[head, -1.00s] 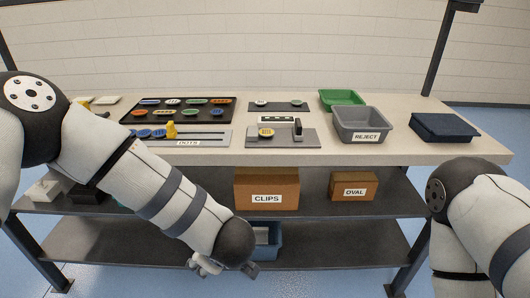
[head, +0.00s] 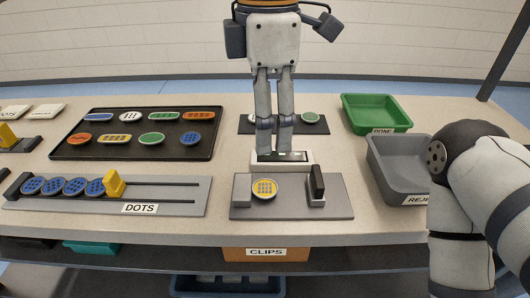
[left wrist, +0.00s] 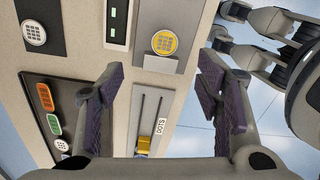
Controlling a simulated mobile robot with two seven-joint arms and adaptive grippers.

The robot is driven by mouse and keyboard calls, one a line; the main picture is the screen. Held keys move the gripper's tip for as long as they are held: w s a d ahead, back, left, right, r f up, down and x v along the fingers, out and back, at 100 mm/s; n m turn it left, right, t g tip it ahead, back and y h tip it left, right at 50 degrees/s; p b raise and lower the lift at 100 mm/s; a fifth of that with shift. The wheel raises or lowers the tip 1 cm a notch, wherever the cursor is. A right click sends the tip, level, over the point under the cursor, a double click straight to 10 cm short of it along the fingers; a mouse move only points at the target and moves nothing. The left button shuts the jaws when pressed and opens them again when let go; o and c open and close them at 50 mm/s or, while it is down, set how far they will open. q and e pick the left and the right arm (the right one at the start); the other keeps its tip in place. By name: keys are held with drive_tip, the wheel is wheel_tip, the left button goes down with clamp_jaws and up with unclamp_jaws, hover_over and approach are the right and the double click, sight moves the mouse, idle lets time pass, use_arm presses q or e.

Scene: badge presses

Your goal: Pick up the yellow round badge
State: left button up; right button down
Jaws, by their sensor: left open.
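The yellow round badge (head: 264,188) has a grid of dots and lies on a grey plate (head: 290,208), between a light grey block and a black upright block. It also shows in the left wrist view (left wrist: 165,42), beyond and roughly midway between the fingertips. My left gripper (head: 274,148) points down with its fingers one behind the other in the head view. It is open, empty and apart from the badge. In the left wrist view its two purple fingers (left wrist: 160,62) are spread. A part of my right arm at the top right may include its gripper; its jaws are unclear.
A DOTS rail (head: 140,208) with blue badges and a yellow block is left of the plate. A black tray (head: 65,152) holds several badges. A green bin (head: 376,112) and a grey REJECT bin (head: 400,185) stand right. A white display unit (head: 300,162) is behind.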

use_arm(q)
hover_over(265, 187)
drive_tip(key=s, duration=0.1)
wheel_tip(265, 187, down, 6)
drive_tip(key=shift+d, duration=0.15)
drive_tip(key=f, duration=0.5)
drive_tip(key=shift+w+f, duration=0.3)
drive_tip(key=shift+w, duration=0.1)
drive_tip(key=c, duration=1)
